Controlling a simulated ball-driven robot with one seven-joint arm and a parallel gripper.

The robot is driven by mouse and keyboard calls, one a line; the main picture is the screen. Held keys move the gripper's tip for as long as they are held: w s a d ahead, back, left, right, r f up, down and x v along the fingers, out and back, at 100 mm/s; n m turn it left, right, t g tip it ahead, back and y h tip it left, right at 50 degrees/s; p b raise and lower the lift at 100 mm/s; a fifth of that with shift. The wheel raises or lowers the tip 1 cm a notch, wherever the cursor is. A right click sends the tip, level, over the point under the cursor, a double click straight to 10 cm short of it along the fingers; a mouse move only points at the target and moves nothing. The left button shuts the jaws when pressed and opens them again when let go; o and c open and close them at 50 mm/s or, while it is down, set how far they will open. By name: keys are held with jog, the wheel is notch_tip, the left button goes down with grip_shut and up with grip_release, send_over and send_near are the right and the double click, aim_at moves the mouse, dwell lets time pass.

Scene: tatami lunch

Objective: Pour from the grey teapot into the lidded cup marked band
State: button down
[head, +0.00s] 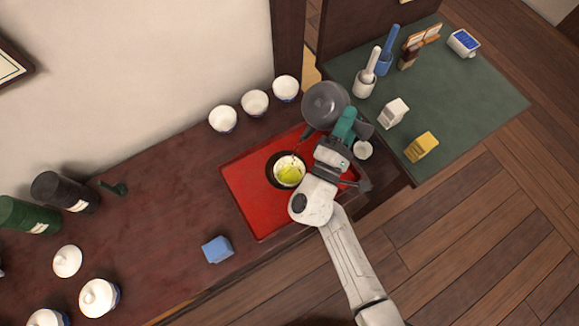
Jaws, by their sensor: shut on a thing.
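The grey teapot (325,103) is at the tray's back right corner, with its round lid facing up toward the camera. My gripper (352,124) is shut on the teapot at its right side; the grip itself is mostly hidden by my wrist. The teapot's spout points toward an open cup (289,172) with yellow-green contents, on a dark saucer on the red tray (248,198). No stream of liquid shows. White lidded cups stand at the lower left, one (98,297) with blue at its side and another (48,318) cut by the frame edge. I cannot read a band mark on any cup.
Three white cups (254,102) stand along the wall. A loose white lid (67,260), dark canisters (64,190) and a blue block (217,250) lie left. A white round piece (363,150) is right of my wrist. A green table (470,105) holds small items.

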jog(key=shift+w+r, duration=0.1)
jog(key=shift+r, duration=0.2)
jog(key=shift+s+r+t, duration=0.15)
jog(key=shift+s+t, duration=0.05)
jog(key=shift+t, duration=0.1)
dwell(0.3)
jog(key=shift+w+r, duration=0.15)
jog(key=shift+r+t+b, duration=0.25)
jog(key=shift+t+b, duration=0.05)
jog(key=shift+b, duration=0.15)
dwell(0.4)
jog(key=shift+w+p, duration=0.1)
jog(key=shift+p, duration=0.55)
jog(key=w+d+f+m+g+y+p, duration=0.1)
jog(key=w+d+f+g+y+p, duration=0.1)
jog(key=f+g, duration=0.5)
notch_tip(320, 180, down, 4)
jog(key=shift+w+d+f+y, duration=0.1)
jog(key=shift+w+d+y, duration=0.2)
jog(key=shift+w+d, duration=0.4)
